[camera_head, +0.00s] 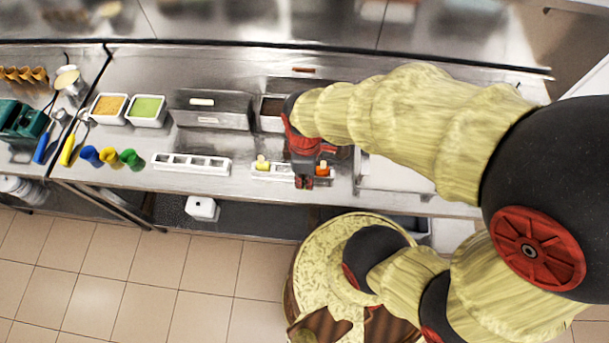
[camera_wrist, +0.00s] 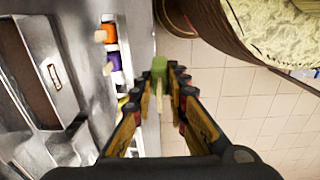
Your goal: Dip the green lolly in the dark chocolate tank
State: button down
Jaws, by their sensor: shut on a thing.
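My gripper (camera_wrist: 172,84) is shut on the stick of the green lolly (camera_wrist: 159,66), whose green block shows just beyond the fingertips in the wrist view. In the head view my gripper (camera_head: 304,182) is over the front of the white lolly rack (camera_head: 256,174), and the green lolly cannot be made out there. An open tank with dark brown contents (camera_head: 271,108) stands behind the rack, partly covered by my arm. It also shows at the left of the wrist view (camera_wrist: 26,65), apart from the lolly.
A yellow lolly (camera_head: 262,162) and an orange lolly (camera_head: 322,169) stand in the rack; a purple one (camera_wrist: 114,62) shows in the wrist view. Left are an empty white rack (camera_head: 190,163), a lidded steel tank (camera_head: 212,115), tubs of orange (camera_head: 109,106) and green (camera_head: 147,109) contents, and coloured cups.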

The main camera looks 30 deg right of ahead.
jog(key=shift+r+p, duration=1.9)
jog(key=shift+r, duration=0.6)
